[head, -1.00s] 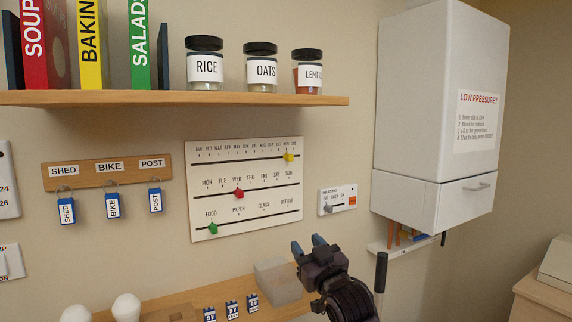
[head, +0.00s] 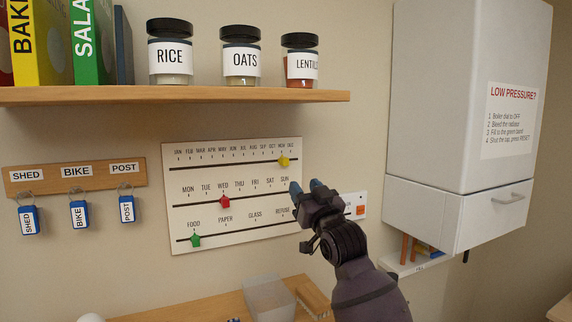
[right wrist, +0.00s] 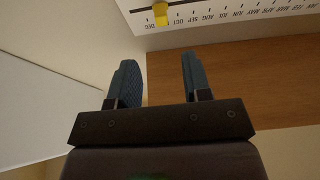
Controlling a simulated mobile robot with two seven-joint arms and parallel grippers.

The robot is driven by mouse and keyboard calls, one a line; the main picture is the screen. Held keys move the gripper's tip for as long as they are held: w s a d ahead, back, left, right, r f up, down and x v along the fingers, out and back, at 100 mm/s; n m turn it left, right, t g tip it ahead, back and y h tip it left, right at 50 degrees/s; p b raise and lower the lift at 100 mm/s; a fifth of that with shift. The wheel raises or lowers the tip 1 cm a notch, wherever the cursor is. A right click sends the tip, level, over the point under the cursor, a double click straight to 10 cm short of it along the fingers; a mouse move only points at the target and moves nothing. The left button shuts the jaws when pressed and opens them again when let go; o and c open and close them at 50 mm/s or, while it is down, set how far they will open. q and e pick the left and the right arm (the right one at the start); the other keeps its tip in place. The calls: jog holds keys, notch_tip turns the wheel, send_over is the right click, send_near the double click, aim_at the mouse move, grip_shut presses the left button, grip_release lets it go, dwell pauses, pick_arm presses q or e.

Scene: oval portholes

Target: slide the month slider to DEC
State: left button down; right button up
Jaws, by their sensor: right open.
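The month slider is a yellow knob (head: 284,160) on the top track of a white wall board (head: 240,216). It sits under NOV, just left of the DEC mark at the track's right end. The knob also shows at the top of the right wrist view (right wrist: 160,14). My right gripper (head: 306,188) is open and empty, below and right of the knob in the head view, and apart from it. Its two blue fingers (right wrist: 158,80) show spread in the right wrist view. My left gripper is out of view.
The board also holds a red weekday knob (head: 224,201) and a green knob (head: 195,240). A wooden shelf (head: 180,96) with jars is above. A small heating panel (head: 360,203) is partly behind my right gripper. A white boiler (head: 450,120) stands at right.

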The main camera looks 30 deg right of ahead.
aim_at(287, 163)
jog(key=p+x, duration=0.2)
jog(key=x, duration=0.8)
jog(key=shift+w+a+r, duration=0.1)
jog(key=shift+w, duration=0.25)
jog(key=shift+c, duration=0.4)
grip_shut()
